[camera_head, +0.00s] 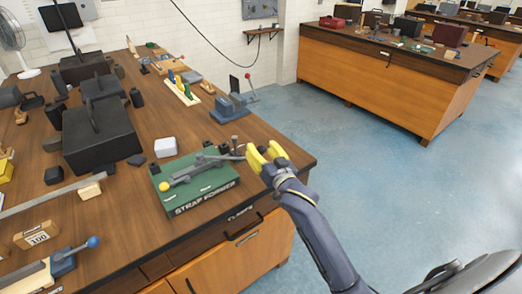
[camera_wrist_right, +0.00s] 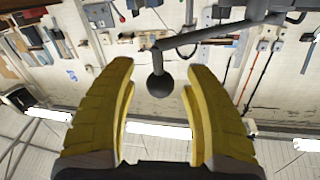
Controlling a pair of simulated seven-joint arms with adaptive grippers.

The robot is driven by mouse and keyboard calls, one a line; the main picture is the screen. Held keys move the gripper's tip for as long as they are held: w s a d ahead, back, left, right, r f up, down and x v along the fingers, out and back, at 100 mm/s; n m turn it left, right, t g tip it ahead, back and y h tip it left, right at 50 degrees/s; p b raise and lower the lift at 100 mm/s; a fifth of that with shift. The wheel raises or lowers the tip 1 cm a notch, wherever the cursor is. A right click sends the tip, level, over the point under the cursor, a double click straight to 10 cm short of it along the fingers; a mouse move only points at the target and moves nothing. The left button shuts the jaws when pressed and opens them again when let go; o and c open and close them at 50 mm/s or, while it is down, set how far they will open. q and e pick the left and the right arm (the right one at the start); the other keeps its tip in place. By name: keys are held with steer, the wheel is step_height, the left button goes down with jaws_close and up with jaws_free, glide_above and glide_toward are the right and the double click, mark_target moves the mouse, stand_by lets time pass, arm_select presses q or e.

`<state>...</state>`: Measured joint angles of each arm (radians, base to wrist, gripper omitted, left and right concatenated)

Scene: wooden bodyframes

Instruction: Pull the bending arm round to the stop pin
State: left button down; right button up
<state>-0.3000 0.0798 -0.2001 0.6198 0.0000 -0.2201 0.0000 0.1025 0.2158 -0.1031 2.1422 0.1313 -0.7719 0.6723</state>
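The green strap former (camera_head: 205,193) sits on the near right part of the wooden bench. Its grey bending arm (camera_head: 212,160) reaches right, toward my right gripper (camera_head: 265,154). In the right wrist view, the arm (camera_wrist_right: 205,35) ends in a dark ball knob (camera_wrist_right: 160,84). The knob lies between the two yellow fingers, which are spread with a gap on each side. A short upright pin (camera_head: 235,142) stands by the arm. A yellow knob (camera_head: 164,186) is at the former's left end. I cannot tell which is the stop pin. My left gripper is out of view.
A blue-grey bench tool (camera_head: 230,107) with a red-knobbed lever stands behind the former. Open floor (camera_head: 370,165) is right of the bench.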

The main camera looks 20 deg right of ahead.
jaws_close()
steer(key=shift+w, duration=0.15)
stand_by(0.4)
